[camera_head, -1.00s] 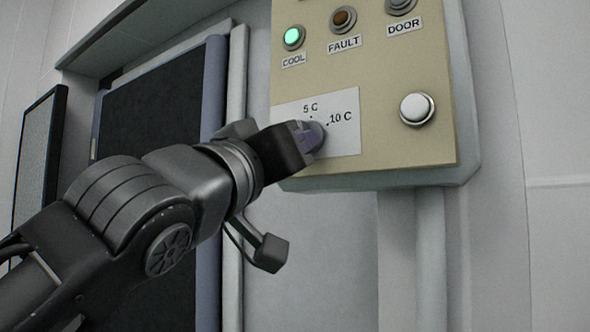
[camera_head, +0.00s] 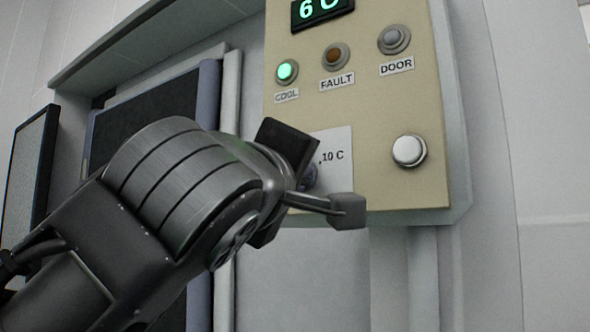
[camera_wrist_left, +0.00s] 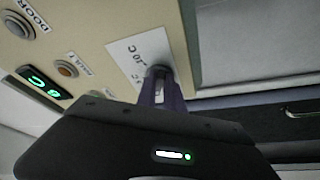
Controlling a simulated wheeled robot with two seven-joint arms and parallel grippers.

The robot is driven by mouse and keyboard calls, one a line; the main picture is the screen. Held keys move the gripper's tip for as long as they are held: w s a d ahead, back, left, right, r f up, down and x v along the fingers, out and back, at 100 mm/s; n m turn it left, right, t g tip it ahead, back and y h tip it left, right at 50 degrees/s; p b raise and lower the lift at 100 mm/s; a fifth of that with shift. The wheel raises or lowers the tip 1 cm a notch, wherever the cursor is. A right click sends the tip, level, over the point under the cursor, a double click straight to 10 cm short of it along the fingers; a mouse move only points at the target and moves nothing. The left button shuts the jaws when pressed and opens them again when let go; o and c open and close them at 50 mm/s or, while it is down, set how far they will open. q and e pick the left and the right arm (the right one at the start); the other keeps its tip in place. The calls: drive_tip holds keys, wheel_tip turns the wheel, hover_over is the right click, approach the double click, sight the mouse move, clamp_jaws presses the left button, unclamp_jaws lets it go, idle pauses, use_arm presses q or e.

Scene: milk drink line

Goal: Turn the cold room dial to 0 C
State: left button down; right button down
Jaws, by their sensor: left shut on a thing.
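The cold room dial (camera_wrist_left: 158,71) is a small grey knob on a white label plate (camera_head: 336,150) low on the beige control panel (camera_head: 370,112). In the head view my wrist covers most of it and much of its scale; the 10 C mark shows. In the wrist view my left gripper (camera_wrist_left: 161,90) has its purple fingers shut around the dial. The dial's pointer cannot be made out. A green-lit display (camera_head: 322,8) on the panel, cut off at the top of the head view, shows a 6. My right gripper is not in view.
The panel carries a lit green COOL lamp (camera_head: 287,71), an unlit amber FAULT lamp (camera_head: 335,56), a grey DOOR lamp (camera_head: 394,40) and a white round button (camera_head: 409,151). A dark door panel (camera_head: 140,115) stands behind my arm at left. The wall at right is clear.

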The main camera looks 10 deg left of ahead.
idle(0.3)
use_arm(q)
drive_tip(key=c, duration=1.5)
unclamp_jaws()
drive_tip(key=shift+o, duration=0.2)
drive_tip(key=shift+s, duration=0.1)
drive_tip(key=s+f+b, duration=0.1)
drive_tip(key=s+b, duration=0.1)
drive_tip(key=s, duration=0.5)
drive_tip(key=shift+s+f, duration=0.25)
drive_tip(key=shift+a, duration=0.1)
